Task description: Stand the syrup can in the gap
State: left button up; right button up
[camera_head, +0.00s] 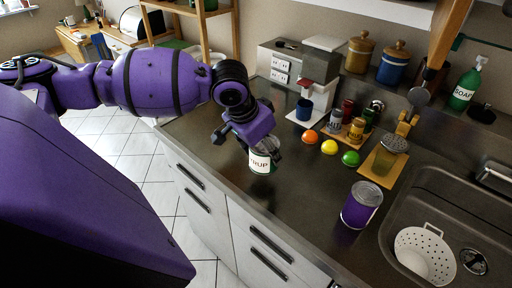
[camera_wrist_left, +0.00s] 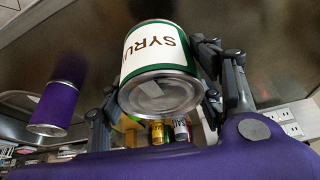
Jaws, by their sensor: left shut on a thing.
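The syrup can (camera_head: 262,162) is white with green bands and dark lettering. My left gripper (camera_head: 260,146) is shut on it, near the counter's front edge. In the left wrist view the can (camera_wrist_left: 158,62) sits between the two fingers, its round metal end facing the camera. I cannot tell whether it touches the counter. A purple can (camera_head: 361,205) with a metal top stands on the counter to the right; it also shows in the left wrist view (camera_wrist_left: 56,106). Which space is the gap is not clear. My right gripper is not in view.
Orange (camera_head: 310,137), yellow (camera_head: 329,147) and green (camera_head: 350,158) balls lie behind the can. Small jars (camera_head: 356,129) and a grater on a board (camera_head: 384,164) stand beyond. The sink (camera_head: 465,215) with a white colander (camera_head: 425,255) is right. The counter between the syrup and purple cans is clear.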

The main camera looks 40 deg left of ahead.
pick_arm(q)
jog(key=x, duration=0.2)
jog(key=w+x, duration=0.1)
jog(key=x, duration=0.1)
jog(key=shift+a, duration=0.1)
jog(key=shift+w+f, duration=0.15)
jog(key=shift+f, duration=0.7)
jog(key=o, duration=1.5)
jog(key=shift+f, duration=0.15)
jog(key=shift+o, duration=0.7)
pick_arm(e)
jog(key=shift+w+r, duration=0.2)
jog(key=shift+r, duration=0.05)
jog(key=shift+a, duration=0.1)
